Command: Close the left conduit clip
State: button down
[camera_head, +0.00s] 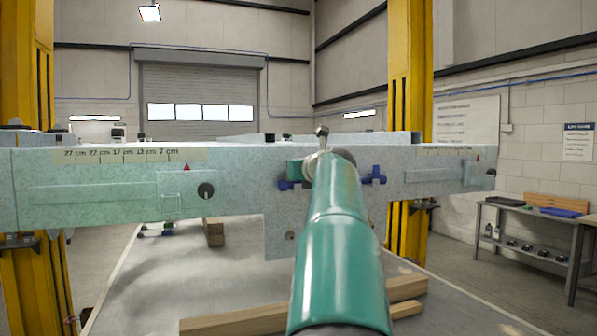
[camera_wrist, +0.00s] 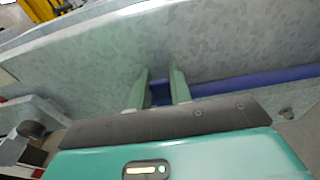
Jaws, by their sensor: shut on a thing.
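My gripper (camera_wrist: 160,90) shows in the wrist view with its two pale green fingers close to the frame beam's face. They are shut on a small dark blue part, which looks like the conduit clip (camera_wrist: 160,94). A blue-violet conduit (camera_wrist: 262,80) runs right from beside the fingers along the beam. In the head view, a blue piece (camera_head: 289,185) shows just left of my arm and another (camera_head: 376,175) just right of it. My green arm link hides the gripper's fingertips and the beam between these pieces there. I cannot tell whether the clip is closed.
The speckled pale frame beam (camera_head: 120,190) spans the view, with a dark round knob (camera_head: 206,191) on its left part. Yellow posts (camera_head: 411,70) stand behind it. Wooden beams (camera_head: 235,318) lie on the grey surface below. A side bench (camera_head: 535,215) stands at right.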

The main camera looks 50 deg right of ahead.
dwell(0.4)
jog(key=c, duration=1.3)
grip_release()
jog(key=shift+o, duration=0.2)
jog(key=shift+s, duration=0.1)
jog(key=v, duration=1.3)
jog(key=shift+s+a+r, duration=0.2)
jog(key=shift+s+r, duration=0.05)
